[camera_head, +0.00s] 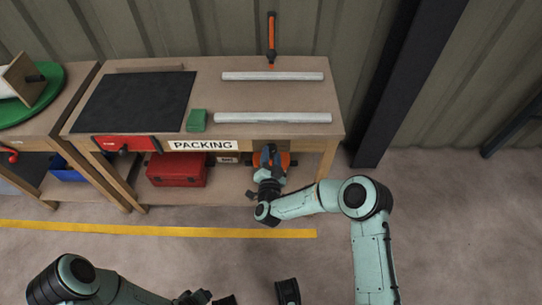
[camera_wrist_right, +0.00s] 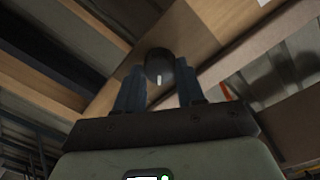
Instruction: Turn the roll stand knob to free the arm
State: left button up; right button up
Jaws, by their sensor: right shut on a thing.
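A round black knob (camera_wrist_right: 160,66) with a white mark on it shows in the right wrist view, between the blue fingers of my right gripper (camera_wrist_right: 158,88). The mark points down in that view. In the head view, my right gripper (camera_head: 268,156) is at the front edge of the packing bench, against an orange part (camera_head: 285,160). It is shut on the knob, which it hides there. An orange upright arm (camera_head: 271,38) with a dark top stands at the bench's back edge.
The bench (camera_head: 215,90) carries a dark mat (camera_head: 135,100), a green block (camera_head: 196,121) and two pale bars (camera_head: 272,76) (camera_head: 272,118). A red toolbox (camera_head: 176,169) is on its lower shelf. A dark post (camera_head: 400,80) stands right of it. The floor at right is clear.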

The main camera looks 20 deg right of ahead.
jog(key=m, duration=0.3)
jog(key=shift+m, duration=0.3)
pick_arm(q)
jog(key=shift+s+a+f+b, duration=0.15)
jog(key=shift+s+f+b, duration=0.15)
jog(key=shift+s+f, duration=0.3)
pick_arm(e)
jog(key=shift+m+y, duration=0.3)
jog(key=shift+m, duration=1.8)
jog(key=o, duration=1)
jog(key=shift+o, duration=0.2)
